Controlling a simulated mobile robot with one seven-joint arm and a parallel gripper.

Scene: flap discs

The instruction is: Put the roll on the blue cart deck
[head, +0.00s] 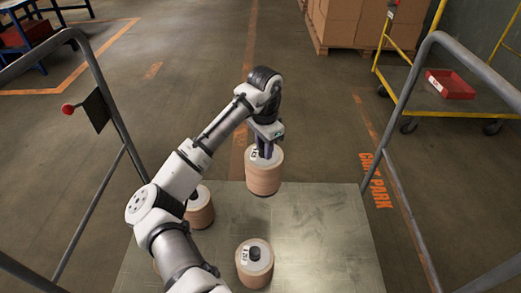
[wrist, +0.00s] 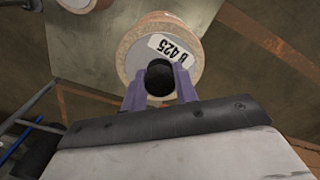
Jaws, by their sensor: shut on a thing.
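My gripper (head: 265,150) is shut on the black core knob at the top of a tan roll (head: 264,177) with a pale top and a white label. In the wrist view the purple fingers sit either side of the black knob (wrist: 159,77), and the roll's label (wrist: 174,47) reads like "B 425". The held roll is upright at the far edge of the grey deck (head: 320,230); it looks raised, but its clearance is hard to judge. A blue-framed stand or cart (head: 73,7) is at the far upper left, cut off by the picture edge; its deck is hardly visible.
Other rolls stand on the grey deck: one at the front (head: 254,265) and one partly behind my arm (head: 201,210). Grey rails flank the deck. A yellow cart (head: 450,112) with a red tray (head: 450,84) is at right, cardboard boxes (head: 345,22) behind. The middle floor is clear.

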